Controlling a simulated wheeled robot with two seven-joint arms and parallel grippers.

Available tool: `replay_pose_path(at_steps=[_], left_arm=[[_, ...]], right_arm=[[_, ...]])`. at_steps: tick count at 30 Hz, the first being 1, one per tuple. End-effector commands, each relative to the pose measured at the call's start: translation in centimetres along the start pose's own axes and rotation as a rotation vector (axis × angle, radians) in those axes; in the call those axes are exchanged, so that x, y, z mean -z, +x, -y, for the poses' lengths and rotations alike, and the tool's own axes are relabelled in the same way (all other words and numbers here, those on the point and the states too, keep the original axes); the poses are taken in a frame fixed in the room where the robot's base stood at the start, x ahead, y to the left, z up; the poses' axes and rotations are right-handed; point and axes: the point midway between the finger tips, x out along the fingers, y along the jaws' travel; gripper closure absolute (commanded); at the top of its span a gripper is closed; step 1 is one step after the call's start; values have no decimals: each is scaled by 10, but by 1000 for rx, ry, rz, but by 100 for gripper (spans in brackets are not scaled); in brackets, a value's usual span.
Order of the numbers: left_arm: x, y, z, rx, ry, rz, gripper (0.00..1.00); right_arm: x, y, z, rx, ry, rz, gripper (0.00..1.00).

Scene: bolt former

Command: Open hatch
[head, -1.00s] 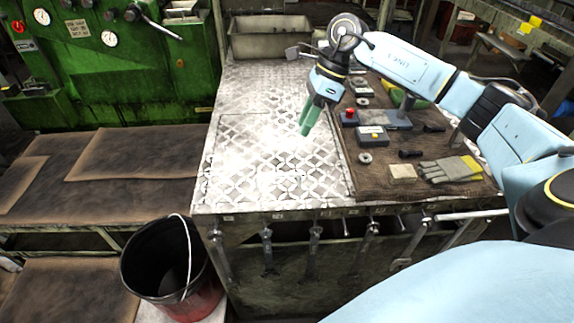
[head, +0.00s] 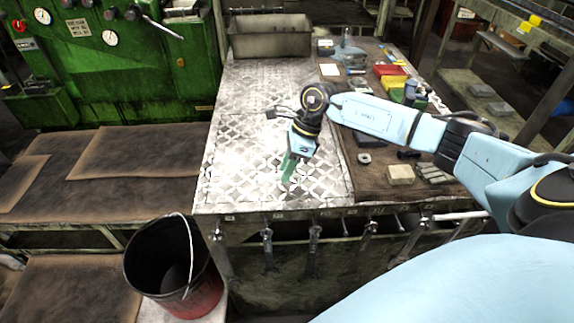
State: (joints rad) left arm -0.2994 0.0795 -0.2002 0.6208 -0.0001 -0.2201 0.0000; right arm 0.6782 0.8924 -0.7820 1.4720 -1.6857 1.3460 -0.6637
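A diamond-plate metal worktop (head: 240,95) fills the middle of the head view. A squarish hatch panel (head: 245,170) with a thin outline seems set flush in its front part, with no raised lid showing. My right gripper (head: 287,180) hangs over this panel with its green fingers pointing down. The fingers overlap from this angle, so their opening and any contact with the plate cannot be made out. No object shows in them. My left gripper is not in view.
A brown mat with tools, a cream block (head: 399,174) and gloves (head: 436,173) lies to the right. A metal bin (head: 270,38) stands at the back. A black-and-red bucket (head: 170,268) stands at front left. A green machine (head: 120,75) is at back left.

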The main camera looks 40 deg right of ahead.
Motion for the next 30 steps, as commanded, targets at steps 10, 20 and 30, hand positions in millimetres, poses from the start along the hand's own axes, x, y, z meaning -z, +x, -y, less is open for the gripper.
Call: replay_pose_path(at_steps=[10,20,30], left_arm=[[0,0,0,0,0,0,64],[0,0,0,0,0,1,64],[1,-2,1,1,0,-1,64]], right_arm=[[0,0,0,0,0,0,85],[0,0,0,0,0,0,100],[-1,-21,7,13,17,4,100]])
